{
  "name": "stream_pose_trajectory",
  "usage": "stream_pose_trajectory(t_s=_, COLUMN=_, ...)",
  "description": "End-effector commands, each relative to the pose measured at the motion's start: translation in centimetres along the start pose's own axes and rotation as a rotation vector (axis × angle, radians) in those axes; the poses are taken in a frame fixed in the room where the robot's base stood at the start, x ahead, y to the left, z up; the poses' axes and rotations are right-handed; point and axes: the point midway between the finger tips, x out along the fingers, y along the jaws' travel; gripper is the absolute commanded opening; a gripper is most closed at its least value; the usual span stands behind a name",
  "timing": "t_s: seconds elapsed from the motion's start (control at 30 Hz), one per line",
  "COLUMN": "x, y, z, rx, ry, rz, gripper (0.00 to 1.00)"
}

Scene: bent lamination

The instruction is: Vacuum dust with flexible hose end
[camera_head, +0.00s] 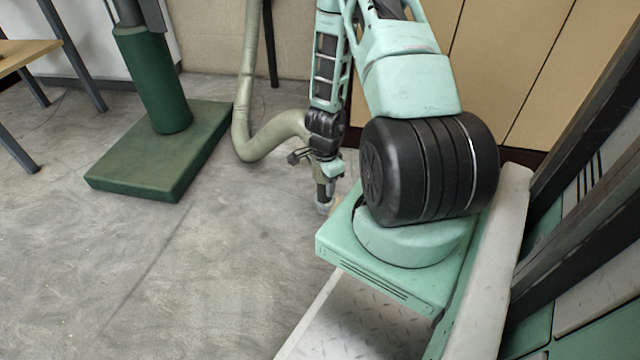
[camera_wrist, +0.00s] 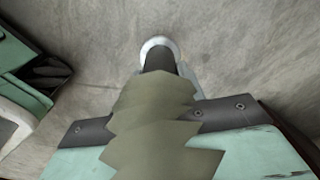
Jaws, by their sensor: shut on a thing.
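My gripper (camera_head: 329,172) is shut on the end part of an olive flexible hose (camera_head: 247,100). The hose hangs from above, bends near the floor and runs right to my gripper. Its dark nozzle (camera_head: 324,192) points down, with a pale tip close to the floor; contact cannot be told. In the wrist view the hose (camera_wrist: 152,105) passes between my dark-edged gripper jaws (camera_wrist: 150,122), and the nozzle's pale round rim (camera_wrist: 158,44) shows against the floor. I cannot clearly make out dust on the mottled floor.
A green post on a flat green base (camera_head: 160,160) stands left of the hose. A wooden table (camera_head: 25,52) is at the far left. Tan cabinets (camera_head: 500,70) line the back right. The grey concrete floor (camera_head: 130,270) is clear at front left.

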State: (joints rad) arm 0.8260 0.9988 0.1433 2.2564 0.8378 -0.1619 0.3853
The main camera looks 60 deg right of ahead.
Motion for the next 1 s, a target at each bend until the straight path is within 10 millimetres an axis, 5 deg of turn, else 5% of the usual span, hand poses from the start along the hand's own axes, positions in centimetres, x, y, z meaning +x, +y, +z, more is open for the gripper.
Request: stream_pose_trajectory(t_s=1.0, x=-1.0, y=-0.2, z=-4.7, rx=-0.001, ry=0.000, rz=0.000, gripper=0.20)
